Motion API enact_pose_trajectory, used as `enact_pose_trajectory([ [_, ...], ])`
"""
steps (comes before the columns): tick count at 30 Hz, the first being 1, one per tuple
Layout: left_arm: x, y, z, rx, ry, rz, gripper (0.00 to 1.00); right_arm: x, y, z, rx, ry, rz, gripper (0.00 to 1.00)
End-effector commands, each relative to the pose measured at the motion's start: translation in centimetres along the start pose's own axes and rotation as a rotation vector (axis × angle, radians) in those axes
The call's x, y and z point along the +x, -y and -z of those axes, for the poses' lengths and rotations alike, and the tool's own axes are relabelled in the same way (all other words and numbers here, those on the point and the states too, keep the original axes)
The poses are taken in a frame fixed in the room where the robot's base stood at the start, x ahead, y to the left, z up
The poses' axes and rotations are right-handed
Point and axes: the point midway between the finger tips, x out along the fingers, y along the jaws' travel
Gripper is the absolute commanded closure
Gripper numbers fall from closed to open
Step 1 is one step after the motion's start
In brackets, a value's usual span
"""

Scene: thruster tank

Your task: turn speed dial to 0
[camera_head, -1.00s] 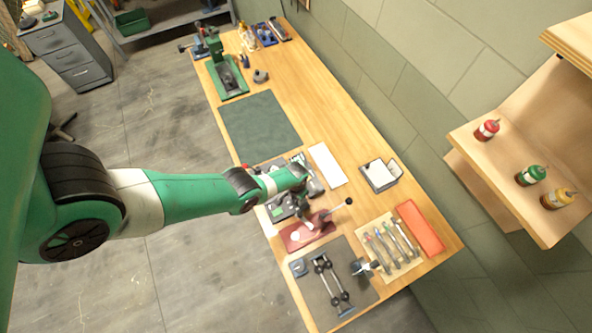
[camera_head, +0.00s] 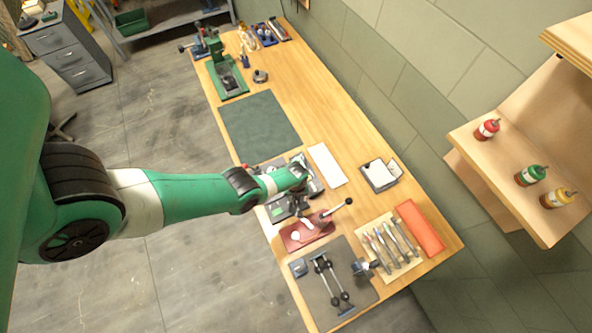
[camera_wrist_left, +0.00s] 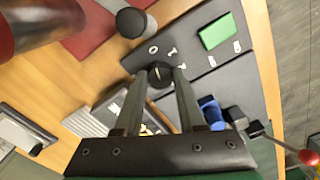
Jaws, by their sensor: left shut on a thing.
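The speed dial (camera_wrist_left: 160,74) is a small round black knob with a pale pointer line, on a dark panel (camera_wrist_left: 195,40) in the left wrist view. White marks, among them a 0 (camera_wrist_left: 153,49), stand around its far side. The pointer seems to lean towards the 0 side, but I cannot read its exact setting. My left gripper (camera_wrist_left: 164,76) is shut on the dial, one finger on each side. In the head view the left gripper (camera_head: 299,206) is over the device on the bench, and my wrist hides the dial. My right gripper is not in view.
A red base with a black-knobbed lever (camera_head: 318,224) stands close beside the panel. A red-balled lever (camera_wrist_left: 308,157) is at the right. A dark mat (camera_head: 260,125) lies clear further along the bench.

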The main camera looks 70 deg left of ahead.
Motion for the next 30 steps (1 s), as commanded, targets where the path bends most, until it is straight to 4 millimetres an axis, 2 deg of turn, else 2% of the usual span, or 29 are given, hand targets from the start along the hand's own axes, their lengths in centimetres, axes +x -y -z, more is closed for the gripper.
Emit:
enact_pose_trajectory([
  [14,0.04,0.01,0.02,-0.017,-0.001,-0.001,1.00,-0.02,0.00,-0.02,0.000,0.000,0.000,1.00],
  [15,0.04,0.01,0.02,-0.017,-0.001,-0.001,0.57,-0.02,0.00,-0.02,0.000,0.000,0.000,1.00],
  [19,0.04,0.01,0.01,-0.017,-0.001,0.000,0.34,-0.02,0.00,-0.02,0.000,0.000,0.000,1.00],
  [20,0.04,0.01,0.01,-0.016,-0.001,0.000,0.31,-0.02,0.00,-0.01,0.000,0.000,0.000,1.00],
  [30,-0.47,-0.01,0.01,-0.015,0.000,0.000,0.31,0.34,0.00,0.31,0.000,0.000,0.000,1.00],
])
